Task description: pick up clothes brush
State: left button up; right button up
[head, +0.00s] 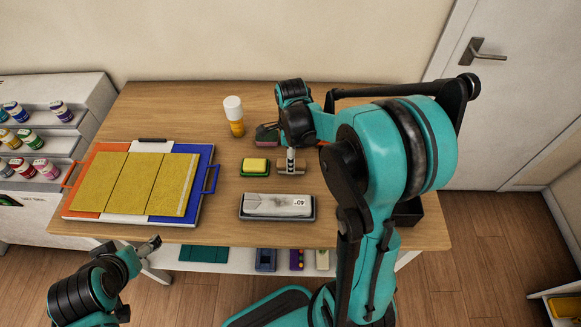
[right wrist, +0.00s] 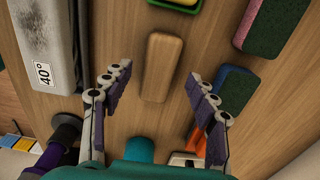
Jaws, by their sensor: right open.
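A plain wooden block with rounded corners, which looks like the back of the clothes brush (right wrist: 162,68), lies on the table in the right wrist view. No bristles show. In the head view the brush (head: 298,170) is partly hidden by my right gripper (head: 290,160). In the right wrist view my right gripper (right wrist: 158,76) is open and empty, its two fingers apart on either side of the block's line, with the block lying beyond them. My left gripper (head: 150,245) is at the lower left, off the table's front edge; its jaw opening is too small to judge.
A yellow sponge in a green tray (head: 243,173) and a grey tray (head: 258,216) holding a whitish block marked 40° are close to the brush. A white-capped bottle (head: 234,115) stands behind. Yellow panels (head: 135,183) lie left.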

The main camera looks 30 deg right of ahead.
notch_tip(320, 180, down, 3)
jog(key=shift+f+b, duration=0.1)
jog(key=shift+b, duration=0.35)
jog(key=shift+s, duration=0.1)
jog(key=shift+c, duration=0.7)
jog(key=c, duration=1.1)
pick_arm(q)
jog(key=shift+f, duration=0.7)
pick_arm(e)
jog(key=shift+r, duration=0.2)
jog(key=shift+r+p, duration=0.35)
jog(key=shift+r, duration=0.1)
jog(key=r, duration=0.1)
jog(key=r+p, duration=0.2)
jog(key=r, duration=0.1)
jog(key=shift+s, duration=0.3)
pick_arm(q)
notch_tip(320, 180, up, 6)
jog(key=p, duration=0.3)
jog(key=shift+p, duration=0.3)
pick_arm(e)
jog(key=s+r, duration=0.2)
jog(key=s, duration=0.1)
jog(key=s+d+r, duration=0.1)
jog(key=s+r, duration=0.1)
jog(key=s, duration=0.2)
jog(key=s+d+r, duration=0.1)
jog(key=s+r, duration=0.1)
jog(key=s, duration=0.2)
